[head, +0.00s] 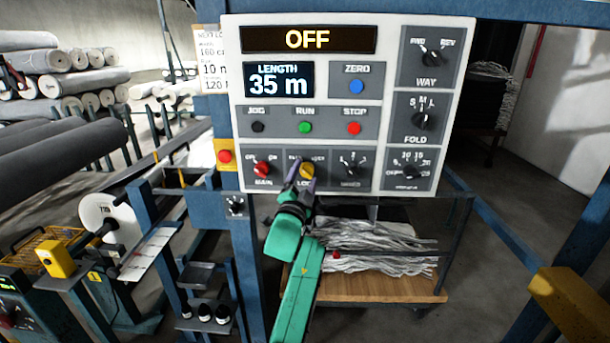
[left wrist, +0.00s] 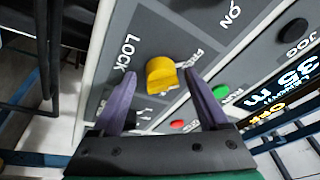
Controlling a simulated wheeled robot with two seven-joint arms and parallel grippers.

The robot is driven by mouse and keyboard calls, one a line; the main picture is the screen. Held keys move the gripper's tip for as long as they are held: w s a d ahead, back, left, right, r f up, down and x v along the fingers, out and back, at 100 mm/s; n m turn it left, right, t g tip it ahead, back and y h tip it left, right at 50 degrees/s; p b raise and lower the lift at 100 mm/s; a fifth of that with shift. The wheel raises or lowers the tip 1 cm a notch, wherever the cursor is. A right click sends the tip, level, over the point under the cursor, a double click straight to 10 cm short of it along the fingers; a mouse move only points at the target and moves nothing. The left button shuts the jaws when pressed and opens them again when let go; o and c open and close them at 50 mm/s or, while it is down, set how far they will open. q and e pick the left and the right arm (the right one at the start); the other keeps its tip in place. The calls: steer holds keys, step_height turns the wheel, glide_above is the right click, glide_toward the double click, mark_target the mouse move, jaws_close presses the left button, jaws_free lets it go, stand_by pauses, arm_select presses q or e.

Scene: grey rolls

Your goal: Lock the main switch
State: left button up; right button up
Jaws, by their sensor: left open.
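The grey control panel (head: 377,150) fills the middle of the head view, and its top display (head: 310,39) reads OFF. The red MAIN switch (head: 262,168) is at the panel's lower left. Right of it is the yellow LOCK knob (head: 307,171), partly covered by my left gripper (head: 303,177). The yellow knob also shows in the left wrist view (left wrist: 160,73), with LOCK and FREE lettering near it. My left gripper (left wrist: 162,86) is open, its purple fingers on either side of the knob with visible gaps. My right gripper is not in view.
More dials and the JOG, RUN and STOP buttons (head: 355,128) surround the knob. A blue frame post (head: 245,260) stands below the panel. A wooden-topped cart (head: 380,287) with grey strips is beneath. Grey rolls (head: 60,150) lie at left.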

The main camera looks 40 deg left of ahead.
arm_select(q)
steer(key=shift+s, duration=0.1)
jaws_close()
steer(key=m+p, duration=0.1)
steer(key=m+h+p, duration=0.1)
steer(key=m, duration=0.1)
steer(key=m+p, duration=0.1)
steer(key=shift+r+m+h+p, duration=0.3)
steer(key=shift+p, duration=0.05)
steer(key=m+p, duration=0.2)
steer(key=m+g+h+p, duration=0.1)
steer(key=m+p, duration=0.2)
steer(key=m+g+p, duration=0.1)
steer(key=m+p, duration=0.2)
steer(key=shift+s+a+r+h, duration=0.1)
steer(key=shift+r+h, duration=0.15)
steer(key=shift+h, duration=0.05)
steer(key=m+p, duration=0.1)
steer(key=m, duration=0.1)
steer(key=shift+m+g+p, duration=0.3)
steer(key=shift+m+g, duration=0.1)
steer(key=shift+f+m+g, duration=0.1)
steer(key=shift+m+g, duration=0.5)
steer(key=shift+m, duration=0.8)
